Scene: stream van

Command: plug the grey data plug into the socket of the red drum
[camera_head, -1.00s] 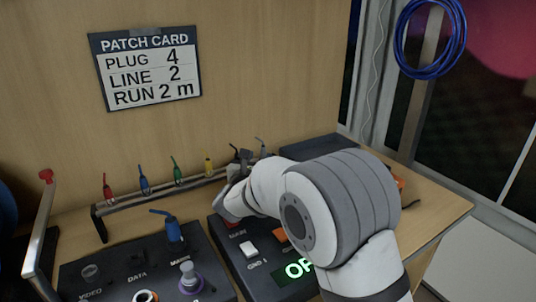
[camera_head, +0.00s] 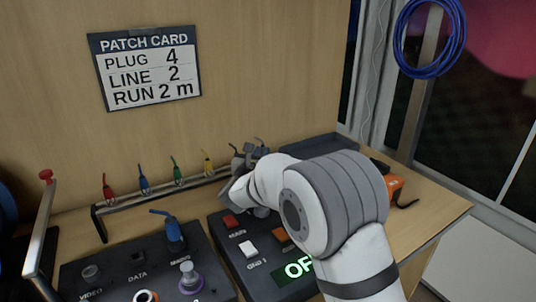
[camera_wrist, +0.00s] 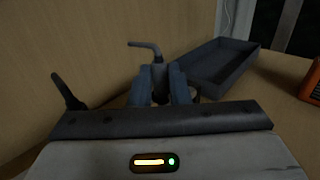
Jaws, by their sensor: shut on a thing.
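The grey data plug (camera_wrist: 158,72), with a bent cable stub on top, stands upright between my gripper's fingers in the wrist view. My gripper (camera_wrist: 160,88) is shut on it. In the head view my gripper (camera_head: 248,158) is at the right end of the plug rack (camera_head: 150,192), and my arm partly hides it. Whether the plug still sits in the rack is hidden. A dark plug (camera_wrist: 68,93) stands apart to the left of my fingers. No red drum or socket on one can be made out.
Red (camera_head: 109,189), blue (camera_head: 144,182), green (camera_head: 177,172) and yellow (camera_head: 208,164) plugs stand along the rack. An open dark tray (camera_wrist: 218,66) lies just right of my gripper. Two dark panels with switches and knobs (camera_head: 188,278) fill the front. An orange device (camera_head: 394,186) lies right.

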